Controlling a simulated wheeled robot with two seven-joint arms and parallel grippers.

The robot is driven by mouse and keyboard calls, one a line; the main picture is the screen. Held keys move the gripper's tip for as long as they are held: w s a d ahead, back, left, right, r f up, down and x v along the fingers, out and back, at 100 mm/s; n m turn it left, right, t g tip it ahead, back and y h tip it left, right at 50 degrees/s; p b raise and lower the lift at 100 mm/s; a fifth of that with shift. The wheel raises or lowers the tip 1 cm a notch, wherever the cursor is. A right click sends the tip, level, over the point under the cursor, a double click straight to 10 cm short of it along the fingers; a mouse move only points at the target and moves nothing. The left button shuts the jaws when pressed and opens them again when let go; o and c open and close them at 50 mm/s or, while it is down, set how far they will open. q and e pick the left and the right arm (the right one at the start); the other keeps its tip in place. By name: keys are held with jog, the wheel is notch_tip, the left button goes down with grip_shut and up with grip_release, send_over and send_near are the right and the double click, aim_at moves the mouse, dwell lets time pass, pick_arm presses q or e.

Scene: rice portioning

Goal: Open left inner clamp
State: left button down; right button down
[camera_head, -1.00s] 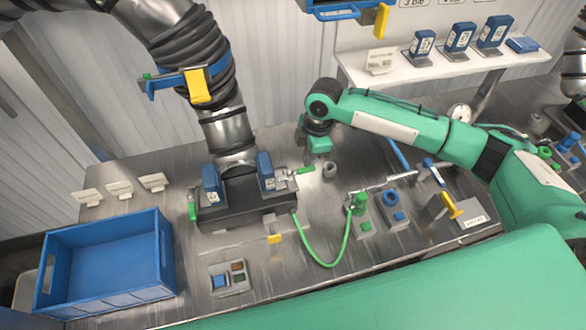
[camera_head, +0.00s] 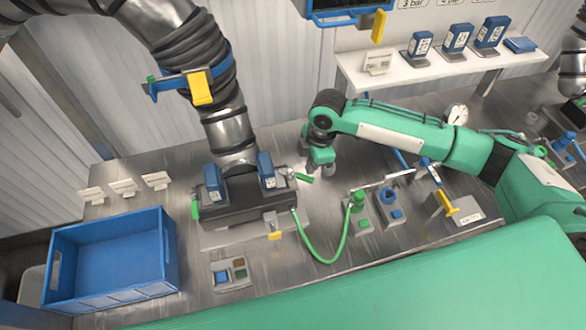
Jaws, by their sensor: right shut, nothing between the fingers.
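A black fixture (camera_head: 240,208) on the metal table sits under the end of a large ribbed duct. Two blue blocks stand on it, one at its left (camera_head: 213,182) and one at its right (camera_head: 266,171). A clamp with a green handle (camera_head: 304,178) is at the fixture's right end; its handle points right and slightly down. Another green handle (camera_head: 195,208) is at the left end. My right gripper (camera_head: 323,168) points down just right of the right-hand handle's tip, shut and empty. Whether it touches the handle is unclear. My left gripper is not in view.
A blue crate (camera_head: 170,262) stands at the table's left. A green hose (camera_head: 335,257) loops from the fixture to small devices (camera_head: 359,214) at the right. A button box (camera_head: 229,274) sits in front. A shelf (camera_head: 430,75) with blue blocks is behind my right arm.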

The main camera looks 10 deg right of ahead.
aim_at(307, 180)
jog(key=shift+s+a+r+p, duration=0.1)
jog(key=shift+s+a+p, duration=0.1)
jog(key=shift+s+p, duration=0.25)
jog(key=shift+s+a+p, duration=0.15)
jog(key=shift+s+p, duration=0.25)
jog(key=shift+s, duration=0.05)
jog(key=shift+s+a, duration=0.1)
jog(key=shift+s, duration=0.05)
jog(key=shift+s+a+p, duration=0.4)
jog(key=shift+p, duration=0.05)
jog(key=shift+s+a, duration=0.4)
jog(key=shift+a, duration=0.05)
jog(key=shift+p, duration=0.3)
